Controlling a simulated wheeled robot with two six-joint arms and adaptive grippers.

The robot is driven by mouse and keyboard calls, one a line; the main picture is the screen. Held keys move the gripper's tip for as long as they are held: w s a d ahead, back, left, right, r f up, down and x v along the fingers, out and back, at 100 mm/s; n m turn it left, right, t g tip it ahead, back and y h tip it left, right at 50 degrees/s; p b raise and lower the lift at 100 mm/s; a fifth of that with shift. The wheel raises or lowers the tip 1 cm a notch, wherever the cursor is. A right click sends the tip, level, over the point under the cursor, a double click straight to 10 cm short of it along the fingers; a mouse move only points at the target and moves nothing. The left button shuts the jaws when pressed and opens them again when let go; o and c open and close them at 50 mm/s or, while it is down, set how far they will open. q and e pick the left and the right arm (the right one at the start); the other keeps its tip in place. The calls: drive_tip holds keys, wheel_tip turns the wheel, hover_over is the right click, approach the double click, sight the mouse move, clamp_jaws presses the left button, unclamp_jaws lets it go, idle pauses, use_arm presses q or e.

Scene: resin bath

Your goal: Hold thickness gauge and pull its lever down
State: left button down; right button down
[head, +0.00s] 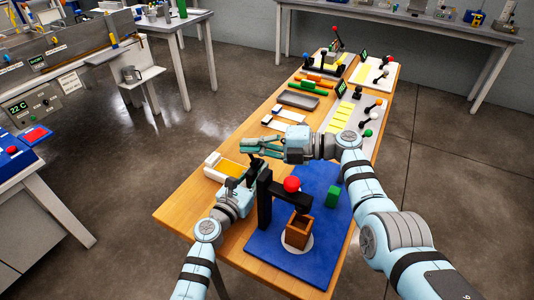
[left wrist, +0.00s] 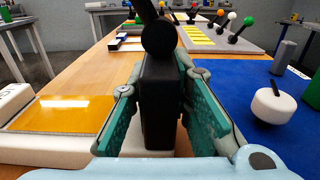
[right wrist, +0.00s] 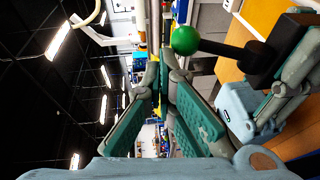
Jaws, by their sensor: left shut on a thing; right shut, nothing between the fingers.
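The thickness gauge, a black upright block with a round pivot on top (left wrist: 158,95), stands between my left gripper's fingers, which are shut on it. My left gripper (head: 243,182) is low over the wooden table, beside the blue mat. In the right wrist view a black lever with a green ball (right wrist: 186,40) sticks out from the black block. My right gripper (head: 263,147) is shut and empty, just beyond and above the left one. The green ball is close to its fingertips, and contact cannot be told. In the head view the lever is mostly hidden by my grippers.
A green block (head: 333,196) is farther right. A yellow sheet (head: 231,169) lies left; levers and strips stand behind.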

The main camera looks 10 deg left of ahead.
idle(0.7)
drive_tip(key=shift+s+d+r, duration=0.1)
drive_tip(key=shift+s+r, duration=0.05)
drive_tip(key=shift+s, duration=0.1)
use_arm(q)
drive_tip(key=c, duration=1.4)
unclamp_jaws()
drive_tip(key=shift+c, duration=0.2)
use_arm(e)
drive_tip(key=s+d+r, duration=0.2)
drive_tip(key=d+r, duration=0.3)
drive_tip(key=d, duration=0.6)
drive_tip(key=shift+s+r, duration=0.25)
drive_tip(key=shift+s, duration=0.15)
use_arm(q)
drive_tip(key=shift+s, duration=0.1)
